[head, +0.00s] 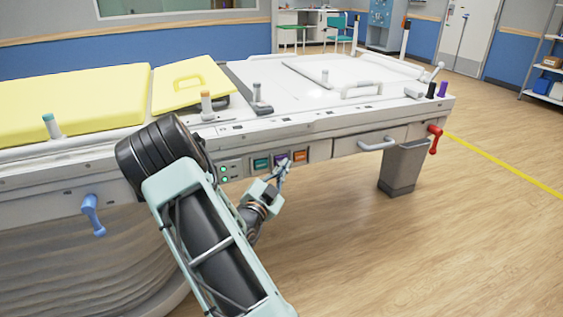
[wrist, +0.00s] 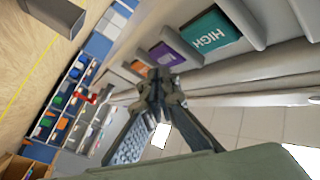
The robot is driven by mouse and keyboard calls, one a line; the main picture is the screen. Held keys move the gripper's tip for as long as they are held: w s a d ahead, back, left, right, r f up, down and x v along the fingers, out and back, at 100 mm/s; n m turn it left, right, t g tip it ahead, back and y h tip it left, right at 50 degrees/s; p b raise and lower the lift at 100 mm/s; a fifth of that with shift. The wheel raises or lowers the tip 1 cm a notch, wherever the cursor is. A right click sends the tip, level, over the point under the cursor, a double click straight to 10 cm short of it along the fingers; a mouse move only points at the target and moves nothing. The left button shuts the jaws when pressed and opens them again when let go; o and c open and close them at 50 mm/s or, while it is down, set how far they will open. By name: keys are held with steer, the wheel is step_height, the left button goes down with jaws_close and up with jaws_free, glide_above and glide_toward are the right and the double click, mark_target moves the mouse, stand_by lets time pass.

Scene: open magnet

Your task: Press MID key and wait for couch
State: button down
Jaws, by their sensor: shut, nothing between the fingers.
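The couch's side rail carries a row of keys: a teal key (head: 261,163), a purple key (head: 281,159) and an orange key (head: 299,156). In the wrist view the teal key (wrist: 211,38) reads HIGH; the purple key (wrist: 166,55) and orange key (wrist: 138,68) have no lettering I can read. My gripper (head: 285,166) is shut and empty, its tips in front of the purple key. In the wrist view the gripper (wrist: 158,82) overlaps the purple key's lower edge; I cannot tell whether it touches. The couch (head: 330,90) is white-topped with yellow pads (head: 75,100).
Small green lights (head: 225,175) sit left of the keys. A blue lever (head: 92,213) hangs at left. The floor at right is clear.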

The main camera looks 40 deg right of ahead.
steer(key=shift+s, duration=0.2)
steer(key=shift+s+a, duration=0.1)
steer(key=shift+s+a+b, duration=0.15)
steer(key=shift+s+a, duration=0.05)
steer(key=shift+s, duration=0.6)
steer(key=shift+s+a+b, duration=0.1)
steer(key=shift+s+a, duration=0.05)
steer(key=shift+s, duration=0.6)
steer(key=shift+s+a+b, duration=0.15)
steer(key=shift+s+a, duration=0.05)
steer(key=shift+s, duration=0.6)
steer(key=s+b, duration=0.1)
steer(key=s, duration=0.2)
steer(key=s+a, duration=0.1)
steer(key=s, duration=0.1)
steer(key=shift+s+a+b, duration=0.2)
steer(key=shift+s+b, duration=0.15)
steer(key=shift+s, duration=0.05)
stand_by(2.4)
